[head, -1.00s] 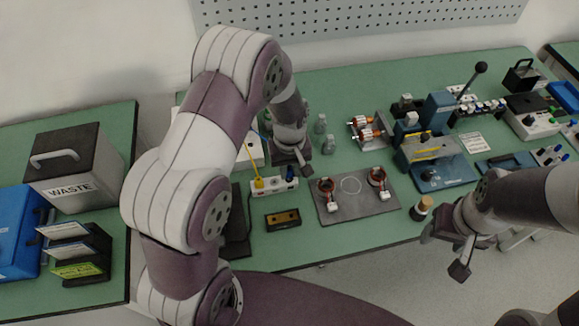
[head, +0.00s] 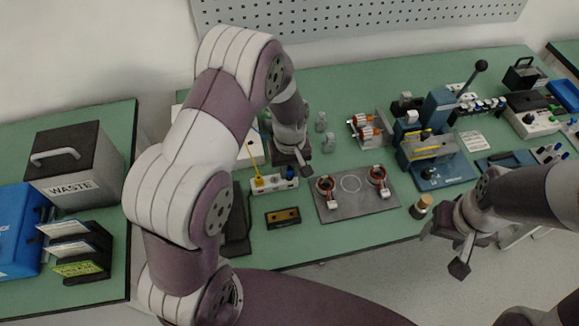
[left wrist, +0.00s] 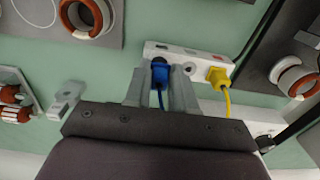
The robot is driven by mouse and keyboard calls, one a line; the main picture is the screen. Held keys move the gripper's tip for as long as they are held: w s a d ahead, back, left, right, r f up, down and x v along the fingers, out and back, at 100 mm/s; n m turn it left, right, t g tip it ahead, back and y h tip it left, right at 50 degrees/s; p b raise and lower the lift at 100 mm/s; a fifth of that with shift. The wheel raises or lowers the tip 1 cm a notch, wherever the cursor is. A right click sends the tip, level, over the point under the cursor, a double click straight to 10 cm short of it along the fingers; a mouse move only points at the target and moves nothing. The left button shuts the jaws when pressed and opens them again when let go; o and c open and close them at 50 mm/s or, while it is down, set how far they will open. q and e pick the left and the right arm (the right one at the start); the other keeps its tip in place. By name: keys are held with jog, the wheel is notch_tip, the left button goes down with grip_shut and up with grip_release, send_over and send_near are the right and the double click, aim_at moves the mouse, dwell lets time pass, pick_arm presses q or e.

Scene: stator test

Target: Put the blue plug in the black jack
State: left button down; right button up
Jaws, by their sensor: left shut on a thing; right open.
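The blue plug (left wrist: 159,77) is between the two fingers of my left gripper (left wrist: 160,82), which is shut on it. A blue cord trails from it toward the wrist. The plug is at the white socket block (left wrist: 190,54), over its left part in the left wrist view, with a dark patch at its tip. The black jack is mostly hidden there, and I cannot tell whether the plug is inside it. A yellow plug (left wrist: 217,76) with a yellow cord sits at the block's other end. In the head view, my right gripper (head: 446,250) is open and empty beyond the table's front edge.
A grey mat (head: 352,203) with two copper-wound rings lies right of the socket block. A small black-and-tan box (head: 283,218) lies in front. Grey fittings (head: 328,142) stand behind.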

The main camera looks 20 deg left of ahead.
pick_arm(q)
jog(key=shift+f, duration=0.35)
jog(key=shift+f, duration=0.15)
jog(key=shift+f, duration=0.1)
dwell(0.3)
jog(key=shift+f, duration=0.2)
jog(key=c, duration=0.9)
grip_release()
jog(key=shift+o, duration=0.2)
jog(key=shift+r, duration=0.1)
notch_tip(320, 180, up, 13)
jog(key=b, duration=0.1)
jog(key=shift+f, duration=0.2)
